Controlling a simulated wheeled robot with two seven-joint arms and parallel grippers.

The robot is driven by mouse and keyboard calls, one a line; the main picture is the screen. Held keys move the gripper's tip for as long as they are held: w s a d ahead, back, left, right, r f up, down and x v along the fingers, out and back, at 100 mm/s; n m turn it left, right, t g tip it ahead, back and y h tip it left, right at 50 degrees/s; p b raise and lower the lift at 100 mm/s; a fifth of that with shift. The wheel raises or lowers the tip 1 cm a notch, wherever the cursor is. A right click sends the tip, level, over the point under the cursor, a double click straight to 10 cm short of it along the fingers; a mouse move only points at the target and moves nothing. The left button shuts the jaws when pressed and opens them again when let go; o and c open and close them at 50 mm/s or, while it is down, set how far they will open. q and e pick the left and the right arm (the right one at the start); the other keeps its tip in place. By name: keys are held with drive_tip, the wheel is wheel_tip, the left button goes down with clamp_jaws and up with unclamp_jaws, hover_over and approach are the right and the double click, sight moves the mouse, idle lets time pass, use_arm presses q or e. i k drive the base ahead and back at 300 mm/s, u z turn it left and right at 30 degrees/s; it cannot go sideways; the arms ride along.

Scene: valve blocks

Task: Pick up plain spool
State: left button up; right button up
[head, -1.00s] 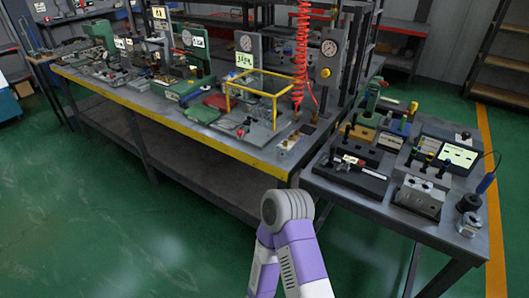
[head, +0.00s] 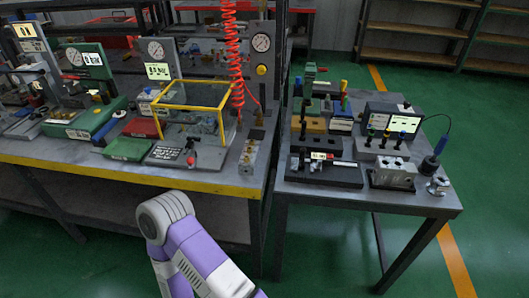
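The plain spool cannot be picked out for certain at this size. Several small upright pieces with coloured tops stand in a dark rack (head: 384,144) on the right-hand table. A grey metal valve block (head: 393,176) with holes in its front sits just in front of that rack. A black fixture (head: 322,172) with a white label lies to the left of the block. Neither gripper shows. Only a purple and white arm link of mine is in view at the bottom, in front of the tables.
The right-hand table (head: 340,197) also bears a display box (head: 395,119), a small metal pot (head: 438,185) and a blue-handled tool (head: 441,144). The left bench (head: 190,178) holds gauges, trays and a yellow-framed guard (head: 190,107). Green floor is open at right.

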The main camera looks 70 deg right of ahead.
sight(303, 150)
drive_tip(key=z, duration=0.05)
drive_tip(key=i, duration=0.45)
drive_tip(key=z, duration=2.55)
